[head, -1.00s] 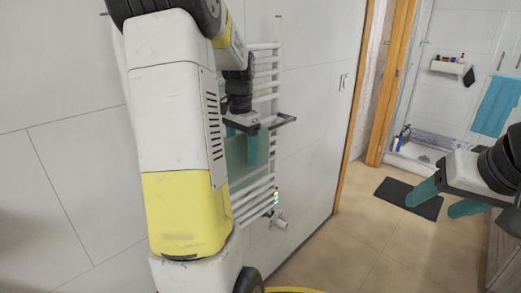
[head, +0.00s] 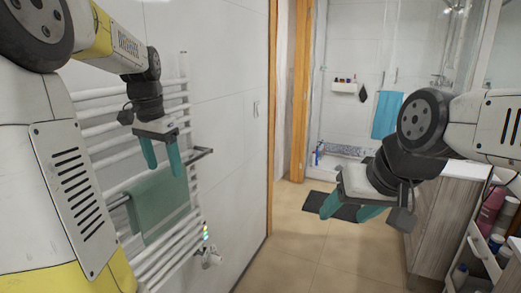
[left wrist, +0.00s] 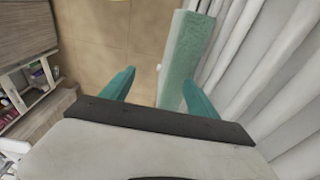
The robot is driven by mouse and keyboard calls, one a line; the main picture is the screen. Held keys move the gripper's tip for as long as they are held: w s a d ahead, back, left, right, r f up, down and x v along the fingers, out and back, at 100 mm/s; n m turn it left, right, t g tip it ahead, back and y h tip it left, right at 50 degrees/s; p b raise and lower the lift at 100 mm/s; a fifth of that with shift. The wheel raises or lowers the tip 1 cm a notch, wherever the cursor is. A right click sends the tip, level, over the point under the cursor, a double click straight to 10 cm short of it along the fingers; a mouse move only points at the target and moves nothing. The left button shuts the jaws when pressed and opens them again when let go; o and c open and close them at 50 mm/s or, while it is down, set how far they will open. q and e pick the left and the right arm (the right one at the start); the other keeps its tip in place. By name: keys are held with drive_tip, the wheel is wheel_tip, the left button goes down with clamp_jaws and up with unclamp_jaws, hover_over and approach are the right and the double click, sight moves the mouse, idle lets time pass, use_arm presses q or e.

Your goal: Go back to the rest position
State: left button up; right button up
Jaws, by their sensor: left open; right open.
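My left gripper (head: 163,156) is open in the head view, with its teal fingers pointing down in front of the towel rack. A green towel (head: 158,206) hangs on the white towel rack (head: 108,137), just below and behind those fingers. In the left wrist view the left gripper (left wrist: 158,92) has its two fingers apart with nothing between them, and the towel (left wrist: 188,50) is beside the right finger. I cannot tell whether they touch. My right gripper (head: 348,211) is open and empty at the right of the head view, above the floor.
A cosmetics cart (head: 482,258) with bottles stands at the lower right, beside a wooden cabinet (head: 432,222). A dark mat (head: 335,206) lies before the shower. A blue towel (head: 386,115) hangs at the back. The middle floor is clear.

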use_arm(q)
drive_tip(key=s+d+f+n+t+h, duration=0.1)
drive_tip(key=s+d+n+t+h, duration=0.1)
drive_tip(key=s+d, duration=1.1)
drive_tip(key=s+n+t, duration=0.1)
drive_tip(key=s+t, duration=0.1)
drive_tip(key=s, duration=0.1)
drive_tip(key=shift+d+f+n+t, duration=0.3)
drive_tip(key=shift+f+n+t, duration=0.1)
drive_tip(key=shift+s+a, duration=0.1)
